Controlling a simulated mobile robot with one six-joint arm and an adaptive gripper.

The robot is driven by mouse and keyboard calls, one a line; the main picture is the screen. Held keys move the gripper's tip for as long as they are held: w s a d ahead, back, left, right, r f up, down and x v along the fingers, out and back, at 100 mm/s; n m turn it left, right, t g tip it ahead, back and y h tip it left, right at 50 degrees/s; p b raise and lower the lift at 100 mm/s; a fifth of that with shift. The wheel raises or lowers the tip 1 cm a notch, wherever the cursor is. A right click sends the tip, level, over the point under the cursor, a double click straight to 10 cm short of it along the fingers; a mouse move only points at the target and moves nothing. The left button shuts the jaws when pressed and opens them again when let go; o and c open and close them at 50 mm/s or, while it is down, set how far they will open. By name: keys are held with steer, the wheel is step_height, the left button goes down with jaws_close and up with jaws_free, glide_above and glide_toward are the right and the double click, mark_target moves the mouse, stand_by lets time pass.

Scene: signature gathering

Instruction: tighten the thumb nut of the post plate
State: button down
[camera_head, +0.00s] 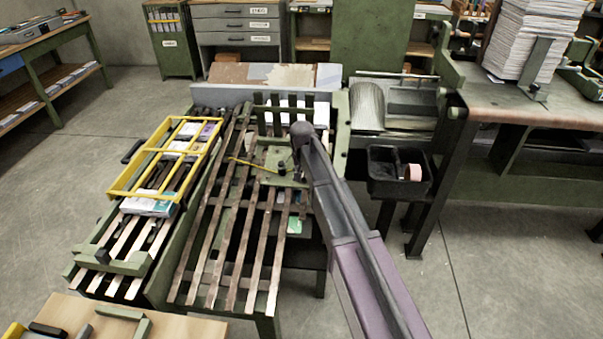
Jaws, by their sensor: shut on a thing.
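The post plate (271,158) is a green plate lying across the wooden slats of the feeder in the middle of the view. A small dark knob (283,169) stands on it, and I cannot tell whether this is the thumb nut. My gripper (297,169) is down at the right part of the plate, below my dark wrist. It is shut on what seems to be the thumb nut. The fingers and their hold are small and mostly hidden by my arm.
A thin yellow strip (250,164) reaches the plate from the left. A yellow frame (120,189) lies over the left slatted conveyor. A black bin (375,183) hangs at the right. A wooden table (180,326) is at the front left.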

steer(key=shift+d, duration=0.1)
steer(key=shift+c, duration=1.6)
jaws_free()
steer(key=shift+o, duration=0.3)
steer(key=shift+s, duration=0.1)
